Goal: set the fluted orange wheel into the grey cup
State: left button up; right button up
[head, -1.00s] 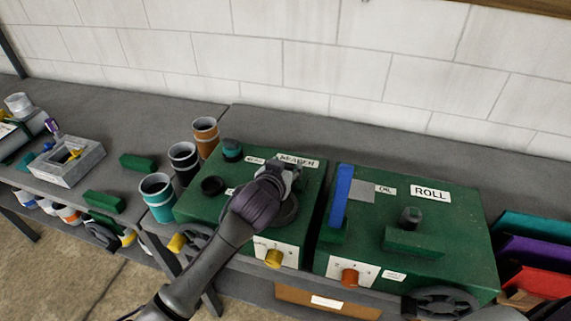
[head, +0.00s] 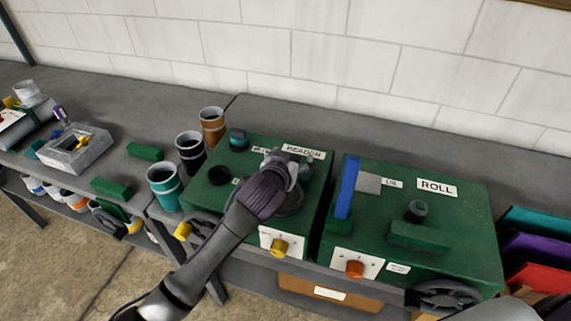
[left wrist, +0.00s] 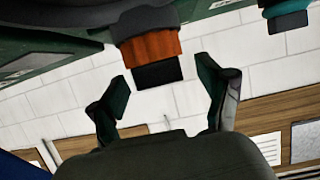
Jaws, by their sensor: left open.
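In the left wrist view the orange wheel (left wrist: 150,48) shows with a black end (left wrist: 158,74) on one side and a dark grey round part (left wrist: 145,20) on the other. This part may be the grey cup; I cannot tell how deep the wheel sits in it. My left gripper (head: 292,168) is over the left green machine in the head view. Its spread fingers (left wrist: 165,90) show in the wrist view, apart from the wheel, with nothing between the tips. In the head view my arm and gripper hide the wheel. My right gripper is out of view.
The left green machine (head: 205,205) has a yellow knob (head: 280,247) and a teal-topped knob (head: 238,138). The machine marked ROLL (head: 470,240) stands to its right, with an upright blue bar (head: 347,188). Cans, including a teal one (head: 164,190), stand at left.

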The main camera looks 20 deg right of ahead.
pick_arm(q)
jog(key=b+v, duration=0.2)
jog(key=v, duration=1)
jog(key=shift+w+f, duration=0.1)
jog(key=shift+f, duration=0.05)
